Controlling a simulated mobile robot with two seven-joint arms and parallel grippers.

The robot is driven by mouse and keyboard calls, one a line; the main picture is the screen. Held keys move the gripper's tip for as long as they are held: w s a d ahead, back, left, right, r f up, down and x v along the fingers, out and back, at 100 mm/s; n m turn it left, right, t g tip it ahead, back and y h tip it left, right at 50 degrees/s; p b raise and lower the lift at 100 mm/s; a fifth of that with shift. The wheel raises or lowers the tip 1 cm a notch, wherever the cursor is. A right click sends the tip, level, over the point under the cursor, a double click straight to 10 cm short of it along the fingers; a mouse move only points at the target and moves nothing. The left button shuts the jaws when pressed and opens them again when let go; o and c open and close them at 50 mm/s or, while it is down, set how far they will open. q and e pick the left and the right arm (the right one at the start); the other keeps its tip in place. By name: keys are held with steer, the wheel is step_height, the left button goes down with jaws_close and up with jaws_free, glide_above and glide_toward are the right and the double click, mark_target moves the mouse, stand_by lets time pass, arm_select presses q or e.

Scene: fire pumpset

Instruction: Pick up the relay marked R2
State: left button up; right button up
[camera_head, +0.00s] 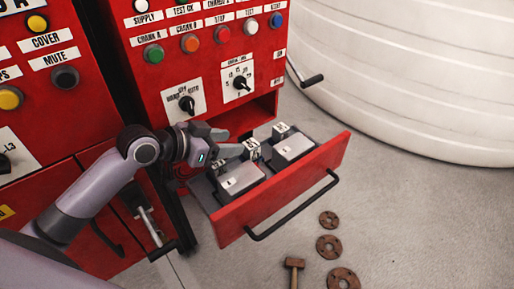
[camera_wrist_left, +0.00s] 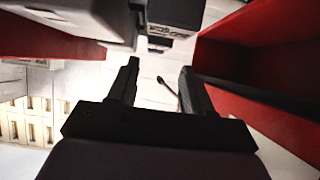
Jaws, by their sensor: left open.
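The open red drawer (camera_head: 285,195) holds grey relay boxes, among them a front-left one (camera_head: 241,178) and a right one (camera_head: 292,149). Smaller white-labelled parts (camera_head: 251,148) stand behind them. The labels are too small to read, so I cannot tell which is R2. My left gripper (camera_head: 233,142) is open and empty at the drawer's back left, its fingers pointing right towards the labelled parts. In the left wrist view, the open fingers (camera_wrist_left: 160,75) have nothing between them, and a dark grey box (camera_wrist_left: 180,14) shows beyond the tips. My right gripper is not in view.
The red control cabinet (camera_head: 210,60) with buttons and knobs rises behind the drawer. A black drawer handle (camera_head: 295,210) sticks out in front. Rusty flanges (camera_head: 329,246) and a hammer (camera_head: 293,268) lie on the floor. A large white tank (camera_head: 420,80) stands at right.

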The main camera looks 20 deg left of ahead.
mark_target(249, 144)
arm_select(q)
steer(key=shift+f+x, duration=0.25)
steer(key=shift+x, duration=3.05)
steer(key=shift+s, duration=0.15)
steer(key=c, duration=0.8)
